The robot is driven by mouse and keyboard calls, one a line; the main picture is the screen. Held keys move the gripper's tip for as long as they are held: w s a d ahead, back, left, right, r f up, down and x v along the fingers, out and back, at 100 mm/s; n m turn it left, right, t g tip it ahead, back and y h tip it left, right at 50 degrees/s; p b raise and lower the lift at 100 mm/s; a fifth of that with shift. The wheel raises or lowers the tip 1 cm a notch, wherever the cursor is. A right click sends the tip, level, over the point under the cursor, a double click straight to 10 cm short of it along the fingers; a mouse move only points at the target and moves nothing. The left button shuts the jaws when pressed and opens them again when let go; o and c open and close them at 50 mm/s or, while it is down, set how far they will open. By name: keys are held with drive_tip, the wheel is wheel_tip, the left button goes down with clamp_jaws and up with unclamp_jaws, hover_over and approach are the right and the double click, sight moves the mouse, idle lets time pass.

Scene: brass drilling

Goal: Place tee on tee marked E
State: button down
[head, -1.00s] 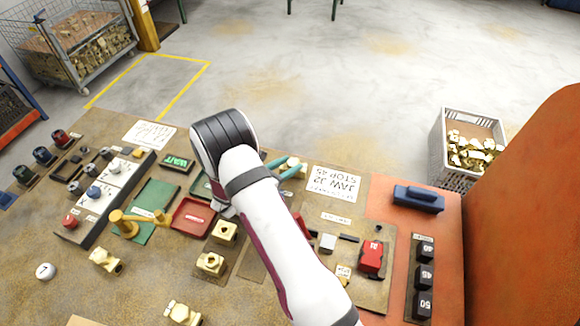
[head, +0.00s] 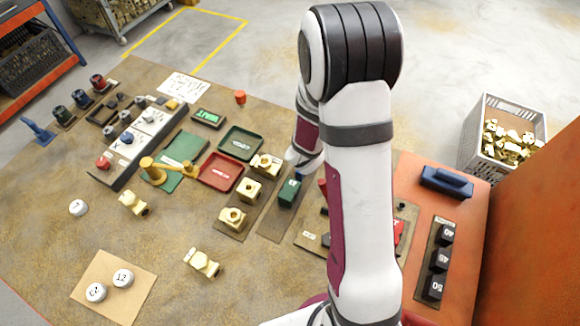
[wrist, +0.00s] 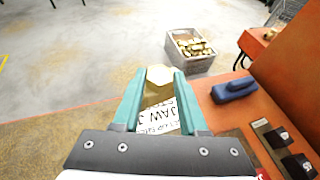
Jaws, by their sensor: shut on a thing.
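My gripper (wrist: 158,108) has its teal fingers closed on a brass tee (wrist: 158,82) in the wrist view; a pale hexagonal end points up and away. In the head view my arm hides the gripper and the held tee. A row of brass tees stands on a brown board: a far one (head: 265,165), a middle one (head: 249,190) and a near one (head: 233,217). I cannot read which is marked E. Two more brass pieces lie loose on the bench, one at left (head: 133,203) and one in front (head: 204,263).
A red tray (head: 221,172), a dark green tray (head: 240,143) and a yellow-handled tool (head: 165,172) lie left of the row. A green block (head: 289,194) stands right of it. A grey crate of brass parts (head: 478,160) is beyond the orange surface (head: 455,275).

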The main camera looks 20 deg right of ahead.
drive_tip(key=s+d+m+g, duration=0.2)
drive_tip(key=s+m+g, duration=0.95)
drive_tip(key=s, duration=0.35)
drive_tip(key=s+a+m+g+y, duration=0.8)
drive_tip(key=s+a+m+y, duration=0.1)
drive_tip(key=a+y, duration=0.1)
drive_tip(key=w+a+m+t+y, duration=0.1)
drive_tip(key=a+m+t+y, duration=0.2)
drive_tip(key=a+m+y, duration=0.85)
drive_tip(key=w+a+r+m+t+y, duration=0.45)
drive_tip(key=w+a+t, duration=0.25)
drive_tip(key=w+a, duration=0.4)
drive_tip(key=m, duration=0.1)
hover_over(202, 263)
drive_tip(key=w+d, duration=0.1)
drive_tip(key=d, duration=0.1)
wheel_tip(202, 263, down, 10)
drive_tip(key=shift+w+h, duration=0.2)
drive_tip(key=shift+h, duration=0.1)
